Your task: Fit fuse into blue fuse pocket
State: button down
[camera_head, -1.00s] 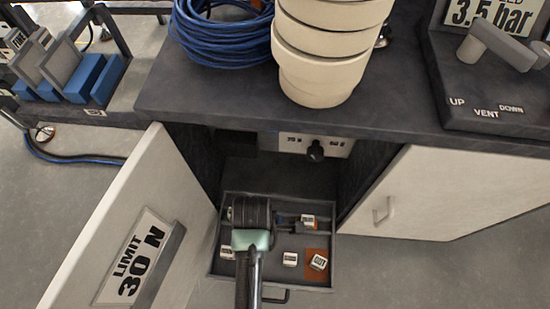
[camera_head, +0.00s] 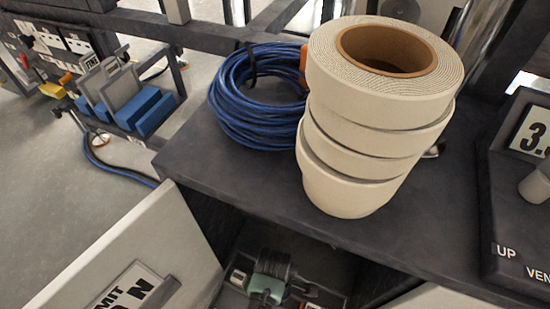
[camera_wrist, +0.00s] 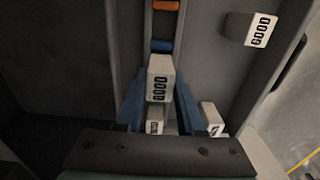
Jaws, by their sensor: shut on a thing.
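A white fuse block marked GOOD (camera_wrist: 159,80) sits in the middle of the wrist view, in front of my gripper, and appears to be the thing held. A small blue piece (camera_wrist: 162,46) shows just beyond the fuse, with an orange piece (camera_wrist: 166,5) farther up the same strip. Blue surfaces (camera_wrist: 132,100) also flank the fuse below. I cannot tell which blue part is the pocket, nor whether the fuse touches it.
Another GOOD block (camera_wrist: 250,30) lies at the upper right of the wrist view; two smaller white blocks (camera_wrist: 155,122) (camera_wrist: 213,120) are near my gripper. The open cabinet door (camera_head: 140,255) stands left. The worktop (camera_head: 235,185) above bears cream rolls (camera_head: 370,115) and blue cable (camera_head: 245,125).

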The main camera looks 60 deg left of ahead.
jog(key=shift+f+b, duration=0.7)
jog(key=shift+f, duration=1)
jog(key=shift+f, duration=0.15)
jog(key=c, duration=0.5)
grip_release()
notch_tip(320, 180, up, 12)
jog(key=p, duration=0.5)
jog(key=shift+r, duration=0.2)
